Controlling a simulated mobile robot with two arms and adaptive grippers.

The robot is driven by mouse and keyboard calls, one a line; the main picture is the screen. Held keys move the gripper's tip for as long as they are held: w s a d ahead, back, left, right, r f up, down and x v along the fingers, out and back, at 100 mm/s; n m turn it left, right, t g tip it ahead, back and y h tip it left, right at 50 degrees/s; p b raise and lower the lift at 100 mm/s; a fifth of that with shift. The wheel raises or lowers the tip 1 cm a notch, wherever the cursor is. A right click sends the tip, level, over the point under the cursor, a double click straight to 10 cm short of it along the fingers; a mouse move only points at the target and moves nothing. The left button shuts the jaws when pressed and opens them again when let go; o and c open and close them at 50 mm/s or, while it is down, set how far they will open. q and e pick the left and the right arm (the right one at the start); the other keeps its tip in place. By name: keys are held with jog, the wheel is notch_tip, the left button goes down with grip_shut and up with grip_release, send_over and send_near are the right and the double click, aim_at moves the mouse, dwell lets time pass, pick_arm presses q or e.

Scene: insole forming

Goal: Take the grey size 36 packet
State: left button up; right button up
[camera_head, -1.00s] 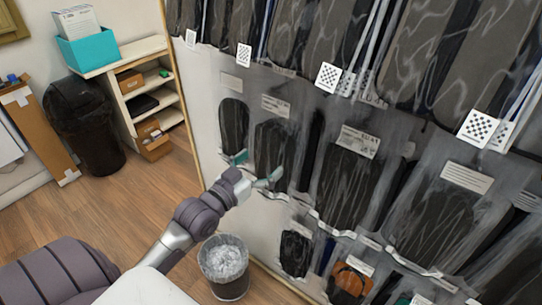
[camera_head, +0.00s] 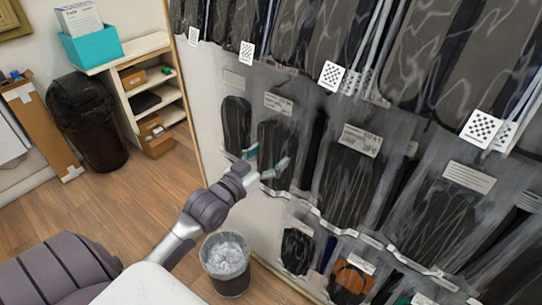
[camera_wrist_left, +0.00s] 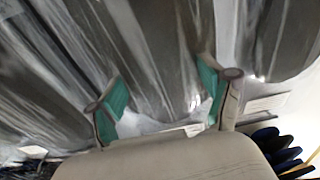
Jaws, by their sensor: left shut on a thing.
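Several clear packets with dark grey insoles hang in rows on the wall; I cannot read a size 36 on any label. My left gripper (camera_head: 267,160) is at the lower part of a grey packet (camera_head: 276,137) in the middle row, second from the left, and is shut on it. The left wrist view shows the gripper's green-padded fingers (camera_wrist_left: 160,98) at either side of the clear, wrinkled lower part of this packet (camera_wrist_left: 150,50). The packet still hangs among its neighbours. My right gripper is not in view.
Neighbouring packets hang close by, one to the left (camera_head: 236,122) and a larger one to the right (camera_head: 350,180). Smaller packets (camera_head: 297,250) hang below. A waste bin (camera_head: 226,262) stands on the floor under my arm. A shelf (camera_head: 150,88) and a black bin (camera_head: 88,122) stand at the left.

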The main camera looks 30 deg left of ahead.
pick_arm(q)
jog(key=shift+r, duration=0.45)
jog(key=s+a+b, duration=0.1)
jog(key=s+b, duration=0.1)
jog(key=s, duration=1.6)
jog(key=shift+a+r, duration=0.2)
jog(key=shift+r, duration=0.15)
